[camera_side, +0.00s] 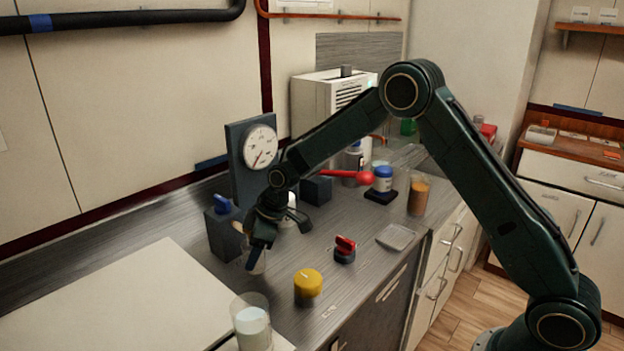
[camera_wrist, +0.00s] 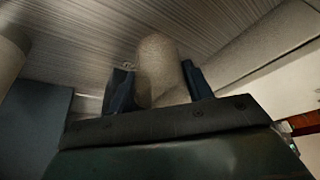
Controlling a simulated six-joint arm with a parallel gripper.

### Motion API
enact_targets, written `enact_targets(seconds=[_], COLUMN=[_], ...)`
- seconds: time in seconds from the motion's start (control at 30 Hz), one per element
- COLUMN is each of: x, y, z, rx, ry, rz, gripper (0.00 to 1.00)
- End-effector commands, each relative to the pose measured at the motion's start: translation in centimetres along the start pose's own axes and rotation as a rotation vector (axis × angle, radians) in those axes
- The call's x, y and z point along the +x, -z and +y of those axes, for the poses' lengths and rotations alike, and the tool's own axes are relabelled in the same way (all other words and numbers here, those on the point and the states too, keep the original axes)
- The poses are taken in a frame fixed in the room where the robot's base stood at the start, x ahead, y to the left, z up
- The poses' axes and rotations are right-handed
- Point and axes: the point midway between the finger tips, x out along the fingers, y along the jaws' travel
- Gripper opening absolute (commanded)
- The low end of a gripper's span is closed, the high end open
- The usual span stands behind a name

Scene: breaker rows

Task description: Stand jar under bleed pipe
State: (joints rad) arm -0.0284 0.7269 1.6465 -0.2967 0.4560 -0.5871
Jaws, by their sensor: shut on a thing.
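My gripper (camera_side: 262,248) is beside a dark block (camera_side: 226,238) with a blue knob (camera_side: 222,204), left of centre in the side view. It is shut on a clear jar (camera_side: 258,265), mostly hidden behind the fingers there. In the wrist view the jar (camera_wrist: 157,62) is a pale, see-through cylinder between the two fingers (camera_wrist: 160,88). A short tan stub (camera_side: 238,227) shows at the block beside my gripper; I cannot tell if it is the bleed pipe. Whether the jar touches the counter is unclear.
A dial gauge (camera_side: 260,147) stands behind my gripper. A yellow cylinder (camera_side: 308,286), a red-topped dark item (camera_side: 345,250) and a glass with pale contents (camera_side: 251,325) stand in front. A red-ball lever (camera_side: 364,178) juts out at the back. A pale board (camera_side: 130,300) lies left.

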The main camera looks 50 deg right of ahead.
Motion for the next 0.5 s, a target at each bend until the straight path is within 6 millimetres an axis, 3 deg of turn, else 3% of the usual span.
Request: enact_targets(seconds=[0.1,0.5], x=[0.86,1.16], y=[-0.58,-0.72], z=[-0.01,-0.02], rx=[0.002,0.001], ry=[0.001,0.001], rz=[-0.003,-0.002], gripper=[0.28,0.28])
